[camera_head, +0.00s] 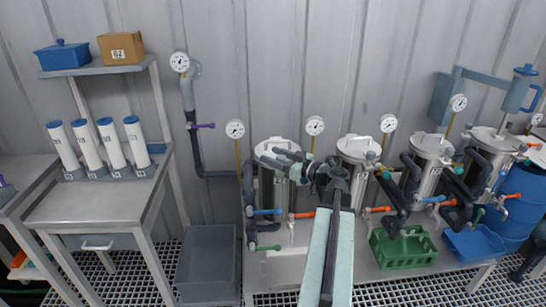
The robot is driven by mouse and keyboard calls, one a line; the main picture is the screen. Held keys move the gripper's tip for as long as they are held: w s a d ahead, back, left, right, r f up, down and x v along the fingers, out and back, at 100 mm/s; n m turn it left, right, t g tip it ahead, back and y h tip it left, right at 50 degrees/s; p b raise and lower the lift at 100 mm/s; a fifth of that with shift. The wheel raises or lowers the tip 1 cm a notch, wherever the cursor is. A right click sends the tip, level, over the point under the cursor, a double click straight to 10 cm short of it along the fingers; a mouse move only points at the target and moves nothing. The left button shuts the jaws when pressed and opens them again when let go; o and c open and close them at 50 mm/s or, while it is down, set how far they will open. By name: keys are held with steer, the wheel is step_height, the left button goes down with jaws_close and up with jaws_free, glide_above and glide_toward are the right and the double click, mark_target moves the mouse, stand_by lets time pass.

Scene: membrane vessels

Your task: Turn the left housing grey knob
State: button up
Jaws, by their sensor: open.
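The left housing (268,190) is an upright metal vessel with a pale lid, at the left end of a row of similar vessels. My arm rises from the bottom centre and bends left, so my gripper (275,157) lies over the left housing's top. The gripper looks open, its fingers pointing left across the lid. I cannot make out the grey knob; the gripper and wrist cover much of the lid. Whether the fingers touch anything there is unclear.
Pressure gauges (235,129) stand on thin stems behind the vessels. Dark pipes run at the left housing's left side. A second housing (352,180) stands close to the right. A green crate (401,249), a blue tray (474,243) and a grey bin (208,263) are lower down.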

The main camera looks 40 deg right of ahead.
mark_target(285, 160)
jaws_close()
steer(key=shift+n+y, duration=0.3)
steer(key=shift+y, duration=0.2)
steer(key=shift+a+n+g+y, duration=0.2)
steer(key=shift+n+g+y, duration=0.1)
steer(key=shift+n+y, duration=0.3)
jaws_free()
steer(key=shift+s, duration=0.1)
steer(key=v, duration=0.8)
